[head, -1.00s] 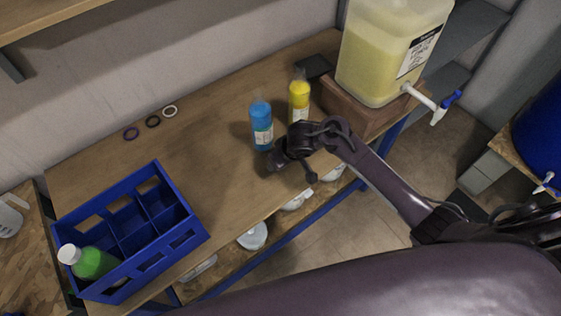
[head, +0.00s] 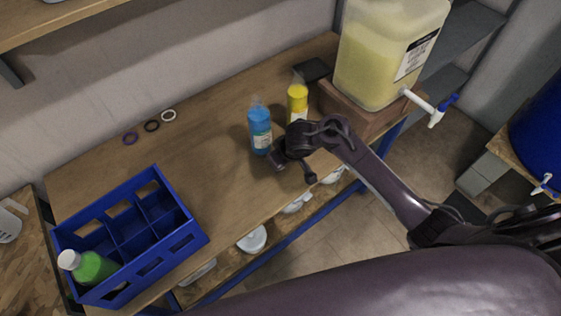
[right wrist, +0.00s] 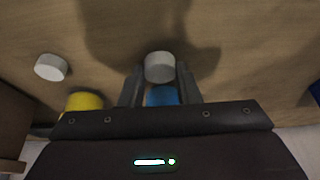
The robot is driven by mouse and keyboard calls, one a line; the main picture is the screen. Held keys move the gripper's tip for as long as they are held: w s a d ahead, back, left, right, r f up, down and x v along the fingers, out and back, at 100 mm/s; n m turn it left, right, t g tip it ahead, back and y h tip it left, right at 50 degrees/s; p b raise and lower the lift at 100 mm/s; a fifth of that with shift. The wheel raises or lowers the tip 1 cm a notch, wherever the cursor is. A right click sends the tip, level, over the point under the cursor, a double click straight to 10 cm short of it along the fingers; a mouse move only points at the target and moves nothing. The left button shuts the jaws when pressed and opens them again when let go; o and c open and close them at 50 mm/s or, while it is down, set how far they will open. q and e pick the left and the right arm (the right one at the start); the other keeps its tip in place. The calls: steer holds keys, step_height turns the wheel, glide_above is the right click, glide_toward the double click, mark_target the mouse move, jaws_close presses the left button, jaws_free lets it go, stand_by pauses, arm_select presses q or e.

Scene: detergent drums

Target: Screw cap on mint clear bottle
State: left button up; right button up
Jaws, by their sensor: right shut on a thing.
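A clear-topped bottle with blue contents (head: 259,131) stands on the bench, with no white cap visible on it. One with yellow contents (head: 297,102) stands behind it to the right. My right gripper (head: 276,162) is low, just in front of the blue bottle. In the right wrist view, my right gripper (right wrist: 159,72) is shut on a white cap (right wrist: 159,66) between its fingertips. Part of the blue bottle (right wrist: 162,95) shows behind that cap. A second white cap (right wrist: 50,67) lies near the yellow bottle (right wrist: 82,101); the arm hides it in the head view. My left gripper is not in view.
A blue divided crate (head: 185,243) at the left holds a white-capped green bottle (head: 95,267). A large yellow-liquid container (head: 385,60) stands on a wooden block (head: 375,117) at right. Several small rings lie near the wall. The bench middle is clear.

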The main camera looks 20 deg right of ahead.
arm_select(q)
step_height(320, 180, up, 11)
steer(key=p, duration=1)
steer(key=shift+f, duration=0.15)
arm_select(e)
step_height(320, 180, up, 18)
steer(key=shift+r, duration=0.25)
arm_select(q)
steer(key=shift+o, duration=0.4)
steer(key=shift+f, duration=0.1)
arm_select(e)
steer(key=shift+w+f, duration=0.1)
